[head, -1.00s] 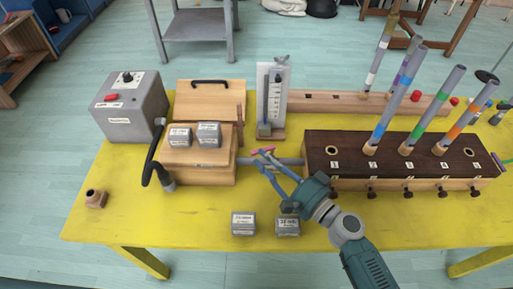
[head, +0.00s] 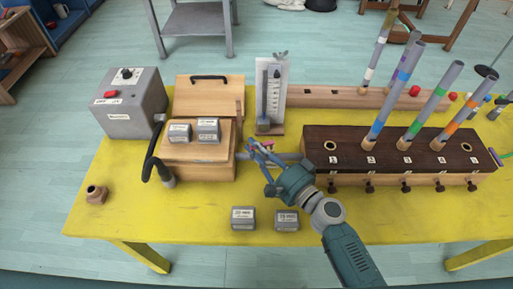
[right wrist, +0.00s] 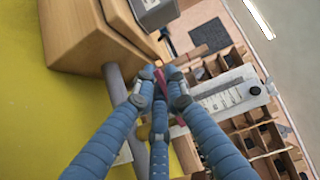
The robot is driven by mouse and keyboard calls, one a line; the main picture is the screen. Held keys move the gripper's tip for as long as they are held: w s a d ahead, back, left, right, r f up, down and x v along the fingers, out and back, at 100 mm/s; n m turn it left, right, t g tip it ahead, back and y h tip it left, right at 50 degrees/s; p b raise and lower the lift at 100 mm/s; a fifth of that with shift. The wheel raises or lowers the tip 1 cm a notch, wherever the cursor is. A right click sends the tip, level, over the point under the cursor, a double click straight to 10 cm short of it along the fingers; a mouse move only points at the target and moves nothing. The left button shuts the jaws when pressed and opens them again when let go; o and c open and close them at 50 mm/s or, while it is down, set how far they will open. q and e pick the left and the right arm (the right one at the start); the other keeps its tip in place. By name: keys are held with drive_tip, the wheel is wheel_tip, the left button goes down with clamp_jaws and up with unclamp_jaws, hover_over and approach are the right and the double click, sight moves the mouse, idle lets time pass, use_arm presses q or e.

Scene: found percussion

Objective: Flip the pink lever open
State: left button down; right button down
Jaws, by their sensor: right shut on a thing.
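The pink lever (head: 267,147) sits on the grey pipe (head: 284,157) between the wooden bellows box and the dark-topped pipe chest. In the head view it is small and partly hidden by my fingers. My right gripper (head: 256,148) is at the lever, reaching in from the front right. In the right wrist view the blue fingers close around the lever (right wrist: 161,84), whose reddish-pink length shows between the fingertips. The grey pipe (right wrist: 117,88) runs just left of them there. My left gripper is not in view.
The wooden box (head: 200,160) carries two grey weights. Two more weights (head: 243,217) lie near the table's front. The pipe chest (head: 400,145) with upright pipes stands right, a gauge board (head: 270,95) behind. The yellow table's (head: 140,215) front left is mostly clear.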

drive_tip(key=m+t+h, duration=0.1)
drive_tip(key=m+t+h+b, duration=0.1)
drive_tip(key=shift+w+a+f+h, duration=0.2)
drive_tip(key=shift+w+h, duration=0.15)
drive_tip(key=shift+h, duration=0.05)
drive_tip(key=shift+w+r+m+t+h, duration=0.1)
drive_tip(key=shift+w+m+t+h, duration=0.15)
drive_tip(key=shift+m+h, duration=0.25)
drive_tip(key=shift+w+m+t+h, duration=0.1)
drive_tip(key=shift+m+t+h, duration=0.15)
drive_tip(key=shift+m+h, duration=0.25)
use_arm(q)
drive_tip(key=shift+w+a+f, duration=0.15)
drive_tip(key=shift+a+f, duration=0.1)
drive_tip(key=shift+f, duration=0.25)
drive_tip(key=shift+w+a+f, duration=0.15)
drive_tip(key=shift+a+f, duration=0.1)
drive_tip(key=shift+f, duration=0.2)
use_arm(e)
drive_tip(key=shift+d+h, duration=0.1)
drive_tip(key=shift+h, duration=0.2)
drive_tip(key=c, duration=2)
unclamp_jaws()
drive_tip(key=shift+c, duration=0.2)
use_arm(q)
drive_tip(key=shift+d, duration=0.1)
use_arm(e)
drive_tip(key=v, duration=1.2)
